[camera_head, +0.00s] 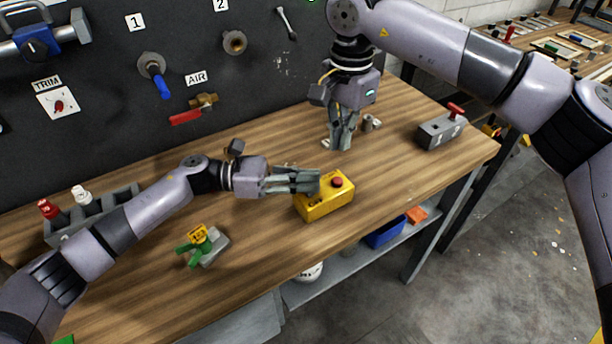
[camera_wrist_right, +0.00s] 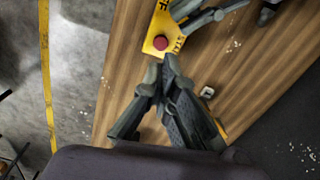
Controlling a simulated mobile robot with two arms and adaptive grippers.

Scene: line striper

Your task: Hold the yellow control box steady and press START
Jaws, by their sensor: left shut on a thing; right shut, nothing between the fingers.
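The yellow control box (camera_head: 325,203) sits on the wooden workbench (camera_head: 262,228) near its front edge. A red button (camera_head: 337,182) shows on its top at the right end. My left gripper (camera_head: 312,181) comes in from the left and is shut on the far left part of the box. My right gripper (camera_head: 339,140) points down behind the box, shut and empty, apart from it. In the right wrist view its fingertips (camera_wrist_right: 158,75) are below the yellow box (camera_wrist_right: 163,32) and its red button (camera_wrist_right: 160,42). The START button cannot be made out clearly.
A green-handled part with a yellow tag (camera_head: 203,243) lies at the front left. A grey block with a red lever (camera_head: 441,130) stands at the right. A grey rack (camera_head: 90,215) is at the far left. Valves, including a red-handled one (camera_head: 195,108), hang on the back panel.

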